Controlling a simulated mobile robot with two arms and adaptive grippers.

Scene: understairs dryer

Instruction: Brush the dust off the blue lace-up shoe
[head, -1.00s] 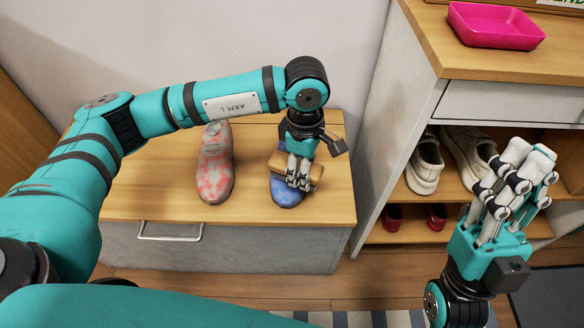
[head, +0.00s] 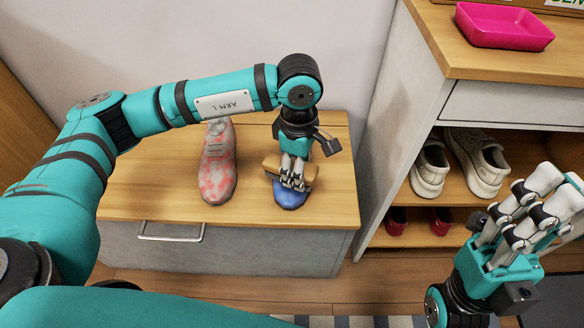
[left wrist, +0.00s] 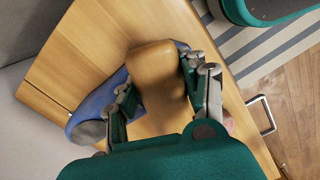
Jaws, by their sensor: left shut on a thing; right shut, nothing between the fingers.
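The blue lace-up shoe (head: 291,200) stands on the wooden top of the low bench, its toe toward me. Most of it is hidden under my left gripper (head: 292,182), so I cannot tell how much dust is on it. That gripper points down and is shut on a brown brush (head: 309,172), held crosswise over the shoe, seemingly against it. In the left wrist view the brush (left wrist: 158,75) lies between the fingers, with the blue shoe (left wrist: 92,108) beneath and beside it. My right gripper (head: 548,200) is shut and empty, in the air at the right.
A pinkish-grey shoe with red patches (head: 217,170) stands left of the blue one on the bench (head: 130,200). On the right, a shelf unit (head: 395,120) holds white sneakers (head: 476,160), red shoes (head: 440,221) and a pink tray (head: 503,26) on top.

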